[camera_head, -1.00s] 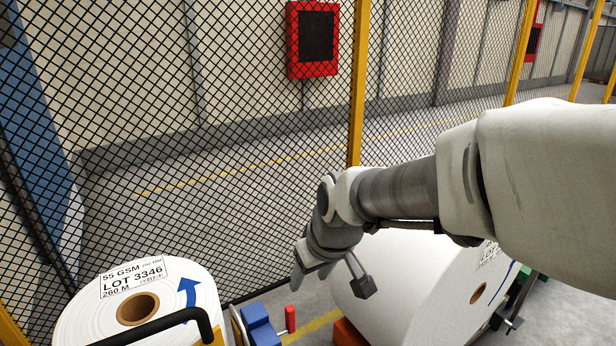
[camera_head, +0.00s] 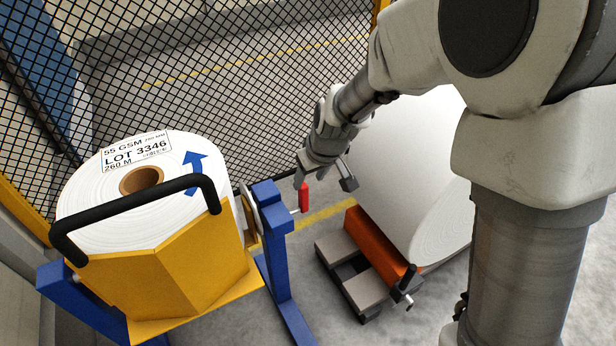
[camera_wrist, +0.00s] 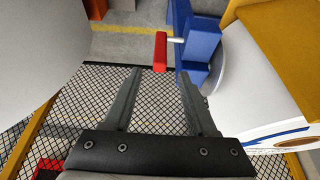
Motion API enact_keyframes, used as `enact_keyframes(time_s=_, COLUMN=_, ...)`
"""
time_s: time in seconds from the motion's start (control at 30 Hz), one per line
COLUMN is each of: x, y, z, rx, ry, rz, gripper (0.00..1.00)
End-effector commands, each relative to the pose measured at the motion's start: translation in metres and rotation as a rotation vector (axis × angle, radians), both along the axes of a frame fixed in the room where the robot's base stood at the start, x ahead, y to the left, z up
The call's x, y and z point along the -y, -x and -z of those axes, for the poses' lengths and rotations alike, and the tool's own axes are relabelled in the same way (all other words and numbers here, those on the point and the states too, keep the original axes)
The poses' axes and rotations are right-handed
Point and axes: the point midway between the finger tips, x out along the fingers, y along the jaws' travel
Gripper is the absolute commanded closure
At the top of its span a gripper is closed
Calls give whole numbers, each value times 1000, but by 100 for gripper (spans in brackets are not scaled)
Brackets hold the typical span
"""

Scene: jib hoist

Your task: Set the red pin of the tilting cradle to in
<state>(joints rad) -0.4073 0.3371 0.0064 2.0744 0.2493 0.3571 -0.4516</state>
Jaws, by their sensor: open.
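The red pin (camera_head: 304,197) sticks out on a short metal shaft from the right blue post (camera_head: 268,196) of the tilting cradle. The cradle's yellow tray (camera_head: 190,276) has a black bar handle (camera_head: 140,212) and holds a white paper roll (camera_head: 90,205) standing on end. My gripper (camera_head: 325,184) is open and empty, just above and around the far side of the red pin in the head view. In the wrist view the red pin (camera_wrist: 160,52) lies ahead of the open fingertips (camera_wrist: 163,72), roughly between them and apart from them.
A large white roll (camera_head: 385,165) lies to the right of the cradle, on an orange and grey stand (camera_head: 375,243), close beside my gripper. A black mesh fence (camera_head: 240,110) stands behind. Floor between cradle and stand is narrow.

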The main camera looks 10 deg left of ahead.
Motion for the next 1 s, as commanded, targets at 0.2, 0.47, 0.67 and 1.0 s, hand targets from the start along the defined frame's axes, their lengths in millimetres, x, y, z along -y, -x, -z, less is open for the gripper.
enact_keyframes(time_s=0.2, x=-11, y=-14, z=48, rx=-2, ry=0, rz=0, gripper=43)
enact_keyframes(time_s=0.47, x=-19, y=-25, z=77, rx=-1, ry=0, rz=1, gripper=43)
enact_keyframes(time_s=0.67, x=-20, y=-27, z=81, rx=0, ry=0, rz=1, gripper=43)
enact_keyframes(time_s=1.0, x=-20, y=-27, z=81, rx=0, ry=0, rz=1, gripper=70)
